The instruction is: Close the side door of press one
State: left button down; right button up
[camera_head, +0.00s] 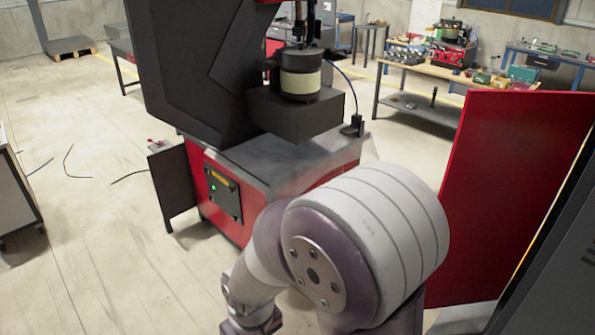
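A press (190,70) with a dark upper frame and a red base (240,229) stands in the middle of the view. A small dark side door (173,184) stands swung out from the left edge of its base, apart from the body. A large red panel (510,190) stands upright at the right, beside a dark cabinet; I cannot tell which machine it belongs to. No label shows which machine is press one. One of my arms fills the lower middle and hides the right part of the base. Neither gripper's fingers show.
A dark cabinet (560,260) stands close at the right edge. A pale cart (15,190) is at the left edge. Thin cables (70,165) lie on the floor left of the press. Workbenches (440,82) stand behind. The floor at the lower left is clear.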

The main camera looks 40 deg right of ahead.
aim_at(512, 151)
jog(key=i+l+z, duration=0.2)
jog(key=i+z, duration=0.6)
jog(key=i, duration=0.2)
jog(key=i+j+z, duration=0.1)
jog(key=i+z, duration=0.3)
jog(key=i, duration=0.15)
jog(key=i+j+z, duration=0.4)
jog(key=i+l+z, duration=0.1)
jog(key=i+z, duration=0.15)
jog(key=z, duration=0.2)
jog(key=i+z, duration=0.25)
jog(key=z, duration=0.2)
jog(key=i+j+z, duration=0.1)
jog(key=i+z, duration=0.15)
jog(key=z, duration=0.2)
jog(key=i+j+z, duration=0.2)
jog(key=z, duration=0.25)
jog(key=i+j+z, duration=0.2)
jog(key=z, duration=0.25)
jog(key=i+j+z, duration=0.15)
jog(key=j+z, duration=0.3)
jog(key=l+z, duration=0.15)
jog(key=z, duration=1.9)
